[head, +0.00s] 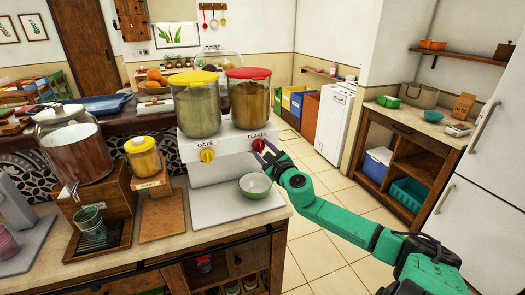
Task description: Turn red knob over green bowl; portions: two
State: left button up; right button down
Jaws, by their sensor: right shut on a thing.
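A white dispenser (224,143) stands on the counter with two clear canisters on top. The yellow-lidded oats canister (197,110) is on the left, the red-lidded flakes canister (249,102) on the right. The yellow knob (207,155) sits under the OATS label. The red knob (258,146) sits under the FLAKES label, partly covered by my right gripper (264,153), which is shut on it. The green bowl (255,185) stands upright on the grey base below the red knob; its inside looks pale, with no clear contents. My left gripper is not in view.
Left of the dispenser are a yellow-lidded jar (143,158) on a wooden stand, a large drink jar (78,153) with a tap, and a glass (90,224) beneath it. The counter's front edge runs close below the bowl. Open floor lies to the right.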

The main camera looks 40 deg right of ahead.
jog(key=m+b, duration=0.1)
jog(key=m, duration=0.2)
jog(key=shift+f+m, duration=0.15)
jog(key=shift+m, duration=0.25)
jog(key=m+b, duration=0.1)
jog(key=m, duration=0.3)
jog(key=shift+m+t, duration=0.3)
jog(key=shift+t, duration=0.1)
jog(key=m+h+b, duration=0.1)
jog(key=m, duration=0.4)
jog(key=shift+f, duration=0.1)
jog(key=m, duration=0.5)
jog(key=shift+a+h, duration=0.1)
jog(key=shift+h, duration=0.3)
jog(key=shift+c, duration=1.6)
grip_release()
jog(key=shift+w, duration=0.1)
